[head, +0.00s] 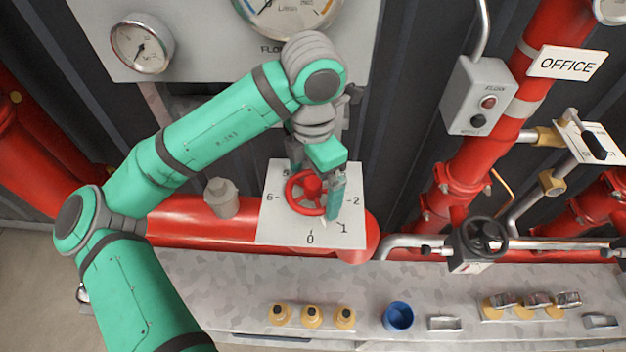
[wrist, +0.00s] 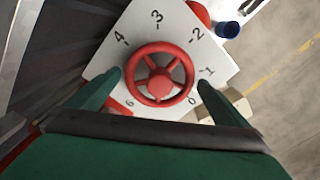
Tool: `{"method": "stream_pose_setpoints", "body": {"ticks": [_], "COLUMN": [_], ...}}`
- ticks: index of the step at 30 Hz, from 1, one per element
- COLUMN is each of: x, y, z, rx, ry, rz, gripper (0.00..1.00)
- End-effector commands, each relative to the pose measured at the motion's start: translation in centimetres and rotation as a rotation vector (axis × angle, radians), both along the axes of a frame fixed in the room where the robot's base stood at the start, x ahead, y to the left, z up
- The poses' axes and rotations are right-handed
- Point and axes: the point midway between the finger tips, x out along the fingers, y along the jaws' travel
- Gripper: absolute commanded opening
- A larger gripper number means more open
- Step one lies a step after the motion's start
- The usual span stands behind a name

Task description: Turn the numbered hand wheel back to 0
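The red hand wheel (head: 290,194) has spokes and a round hub, and it shows whole in the wrist view (wrist: 159,49). It sits on a white square plate (head: 272,226) with numbers around it; in the wrist view the plate (wrist: 138,22) shows 0, 1, 2, 3, 4 and 6. My gripper (wrist: 160,80) is at the wheel, with one finger on each side of the rim. The fingers are spread, with what look like slim gaps to the rim; contact is unclear. A small pale mark shows near the 1 in the head view. I cannot tell the wheel's exact reading.
Red pipes run behind the plate and up the right side. A grey switch box (head: 478,97) and a black hand wheel (head: 480,237) are to the right. A grey ledge below holds several yellow-based items, a blue cup (head: 398,317) and small metal parts.

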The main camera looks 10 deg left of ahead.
Motion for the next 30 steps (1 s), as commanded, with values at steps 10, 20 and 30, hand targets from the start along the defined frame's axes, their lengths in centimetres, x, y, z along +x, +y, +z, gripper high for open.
{"method": "stream_pose_setpoints", "body": {"ticks": [10, 20, 30], "x": [0.03, 0.05, 0.06], "y": [0.00, -0.02, -0.03], "z": [0.01, 0.02, 0.02], "rx": [-0.001, 0.000, 0.000], "ry": [-0.001, -0.001, -0.001], "rz": [0.115, 0.495, 0.718], "gripper": [1.00, 1.00, 1.00]}}
